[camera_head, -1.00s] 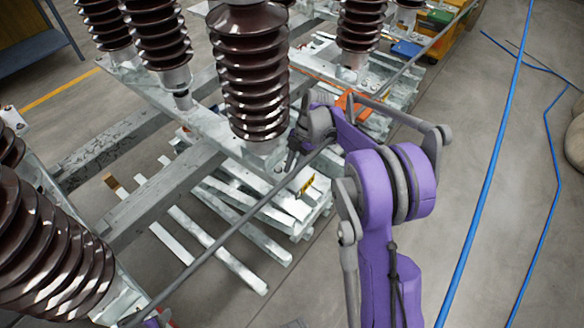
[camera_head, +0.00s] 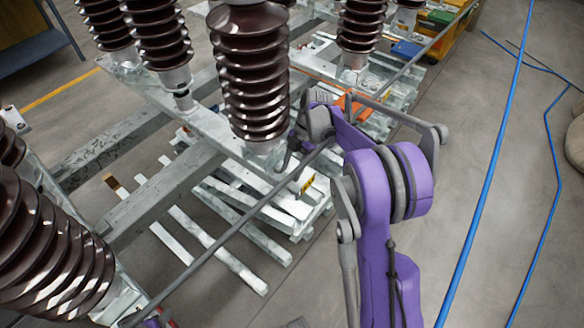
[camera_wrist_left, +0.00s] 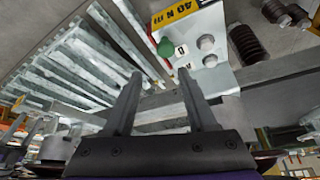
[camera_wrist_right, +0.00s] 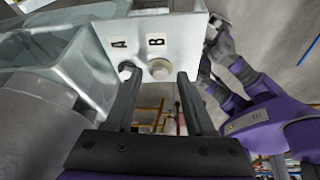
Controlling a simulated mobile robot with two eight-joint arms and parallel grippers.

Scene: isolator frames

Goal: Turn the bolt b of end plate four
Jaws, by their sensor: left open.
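In the right wrist view a metal end plate (camera_wrist_right: 185,35) carries labels A and B. Bolt B (camera_wrist_right: 159,70) shows beyond and between the fingertips of my right gripper (camera_wrist_right: 160,77), which is open; bolt A (camera_wrist_right: 126,69) is beside it, partly behind a finger. In the left wrist view my left gripper (camera_wrist_left: 160,73) is open and empty. Ahead are another plate (camera_wrist_left: 228,82) with grey bolts (camera_wrist_left: 207,42) and a green-headed bolt (camera_wrist_left: 166,47); its letters are hard to read. In the head view a purple arm's gripper (camera_head: 305,140) is beside an insulator base. No plate number is legible.
Brown ribbed insulators (camera_head: 252,75) stand on metal beams (camera_head: 165,190). A long thin rod (camera_head: 225,238) runs diagonally past the gripper, above stacked slats (camera_head: 235,265). A yellow tag reading 40 N m (camera_wrist_left: 180,10) hangs near the left-view plate. Open floor with blue cables (camera_head: 490,165) lies right.

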